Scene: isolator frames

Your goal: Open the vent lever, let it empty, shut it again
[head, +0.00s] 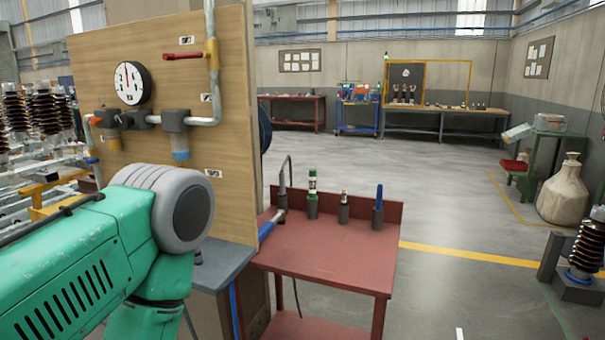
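A wooden panel (235,120) stands at the left with pipework on it. A red lever (183,56) lies about level, pointing left from a yellow valve body (211,54) on the vertical grey pipe (210,22). A round white gauge (132,83) has a red needle pointing roughly up; its figures are too small to read. Below it are dark fittings (174,121) and a bowl with a blue lower part (181,150). A green and grey arm link of mine covers the lower left. Neither gripper shows.
A red bench (330,257) right of the panel holds several upright tools in dark holders, including a green-and-white one (312,195). Insulators (585,250) stand at the right edge. Open grey floor (440,200) lies beyond the bench.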

